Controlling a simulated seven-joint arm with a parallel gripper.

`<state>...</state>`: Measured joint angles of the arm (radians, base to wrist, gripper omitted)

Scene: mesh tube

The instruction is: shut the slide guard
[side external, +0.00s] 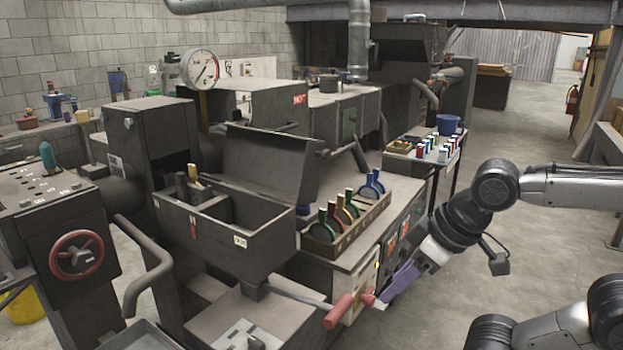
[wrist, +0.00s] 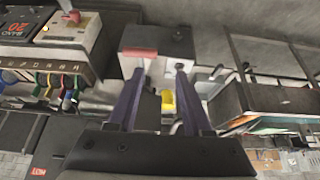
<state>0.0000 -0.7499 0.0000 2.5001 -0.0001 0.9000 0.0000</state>
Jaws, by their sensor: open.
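My gripper (side external: 378,299) has purple fingers and is open, at the front right of the machine bench. It is close to a red handle grip (side external: 340,311) on a rod that runs to the base under the dark trough (side external: 225,236). A smaller red piece lies at the fingertips. In the wrist view the fingers (wrist: 160,72) are spread with nothing clearly between them. A red bar (wrist: 139,52) on a grey block (wrist: 156,38) is just beyond the left fingertip; contact cannot be told. I cannot tell for certain which part is the slide guard.
A raised dark lid (side external: 265,160) stands behind the trough. A rack (side external: 345,220) of coloured round-handled tools sits on the bench right of it. A side table (side external: 430,153) holds small containers and a blue bucket (side external: 448,124). The floor on the right is mostly open.

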